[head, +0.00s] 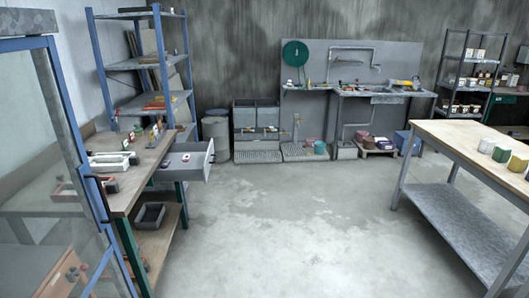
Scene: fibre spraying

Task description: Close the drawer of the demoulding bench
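A grey drawer (190,160) stands pulled out to the right from under the wooden top of the bench (137,188) on the left side of the head view. The drawer is open and a small reddish item shows inside it. I take this bench for the demoulding bench, but no label can be read. Neither of my grippers shows in the view, so whether they are open or shut is hidden.
A blue-framed glass panel (80,140) stands near at the left, partly in front of the bench. A blue shelf rack (148,62) is behind the bench. A wooden-topped table (465,140) stands at the right. The concrete floor (290,225) between them is clear.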

